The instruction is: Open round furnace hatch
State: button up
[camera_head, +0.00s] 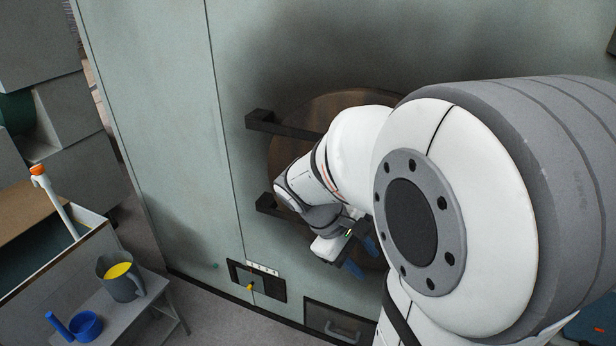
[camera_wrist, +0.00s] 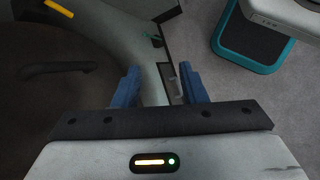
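The round brown furnace hatch (camera_head: 300,122) is set in the grey-green furnace wall, with two dark brackets (camera_head: 262,121) at its left edge. My arm covers much of its middle and right side. The hatch looks closed, but its right edge is hidden. In the wrist view the dark hatch surface (camera_wrist: 45,115) fills the left, and a dark bar like a handle (camera_wrist: 65,67) stands on it. My gripper (camera_head: 362,257) is in front of the hatch's lower part. Its blue fingers (camera_wrist: 158,85) are apart with nothing held between them; the dark bar is left of them.
A panel with a yellow knob (camera_head: 250,287) and a drawer with a grey handle (camera_head: 342,328) are low on the furnace wall. At left, a grey bench (camera_head: 150,312) carries a jug with yellow contents (camera_head: 120,277) and a blue dipper (camera_head: 86,324). Floor shows between bench and furnace.

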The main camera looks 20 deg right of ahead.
jog(key=w+d+f+n+g+h+b, duration=0.1)
jog(key=w+d+f+n+h, duration=0.2)
jog(key=w+d+n+h, duration=0.2)
jog(key=w+d+f+n+h+b, duration=0.1)
jog(key=w+d+f+n+h, duration=0.3)
jog(key=d, duration=0.5)
jog(key=shift+w+d+f+n+g+h, duration=0.2)
jog(key=shift+w+d+n+g+h, duration=0.15)
jog(key=shift+w+n+h, duration=0.6)
jog(key=shift+w+m, duration=0.2)
jog(key=shift+m, duration=0.05)
